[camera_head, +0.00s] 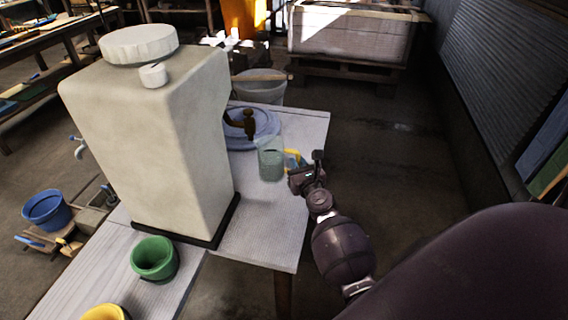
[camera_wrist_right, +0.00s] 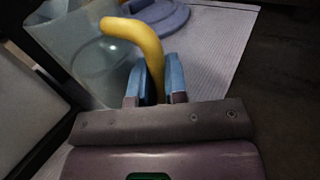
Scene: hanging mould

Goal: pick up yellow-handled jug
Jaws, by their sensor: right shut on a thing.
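The jug (camera_head: 270,164) is a greenish, see-through vessel with a yellow handle (camera_head: 291,158). It is upright at the right part of the white table, beside the big pale tank. In the right wrist view the jug's clear wall (camera_wrist_right: 84,62) is at the upper left and its yellow handle (camera_wrist_right: 146,42) curves down between my fingers. My right gripper (camera_head: 297,171) is shut on the handle; its blue fingertips (camera_wrist_right: 154,82) stand either side of it. I cannot tell whether the jug's base touches the table. My left gripper is not in view.
The tank (camera_head: 160,140) stands close left of the jug. A blue round lid (camera_head: 262,128) lies behind the jug, with a dark hammer-like object (camera_head: 246,122) near it. A green pot (camera_head: 154,258) and a yellow pot (camera_head: 104,313) are in front. The floor right of the table is clear.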

